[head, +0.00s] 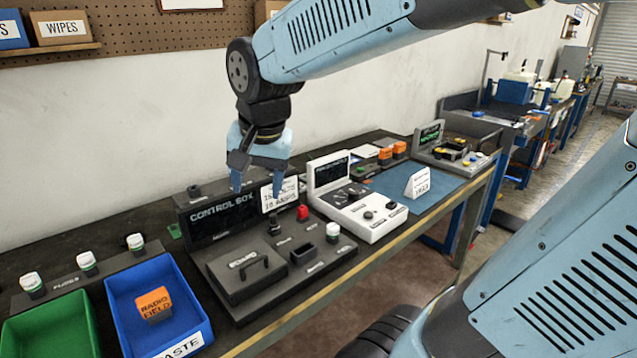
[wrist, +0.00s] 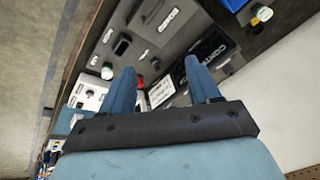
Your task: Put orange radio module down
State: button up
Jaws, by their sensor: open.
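An orange radio module (head: 154,304), with lettering that reads as "RADIO FIELD", lies inside the blue bin (head: 185,291) labelled as waste in the head view. My gripper (head: 258,190) is open and empty, raised in front of the control box's dark upright panel (head: 215,220). It is well to the right of the blue bin and apart from the module. In the wrist view my gripper (wrist: 162,85) shows its two fingers spread with nothing between them. The module is not visible in the wrist view.
The grey control box (head: 250,273) has a handled lid, a red knob (head: 303,212) and a small white card. A green bin (head: 50,335) stands left of the blue one. A white console (head: 355,212) and more orange blocks (head: 399,149) stand farther along the bench.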

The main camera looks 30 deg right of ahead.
jog(key=s+d+r+n+t, duration=0.1)
jog(key=s+d+n, duration=0.4)
jog(key=s+d, duration=0.2)
jog(key=shift+s+d+r+t+h, duration=0.15)
jog(key=shift+s+d+t+h, duration=0.15)
jog(key=shift+s+d+t, duration=0.15)
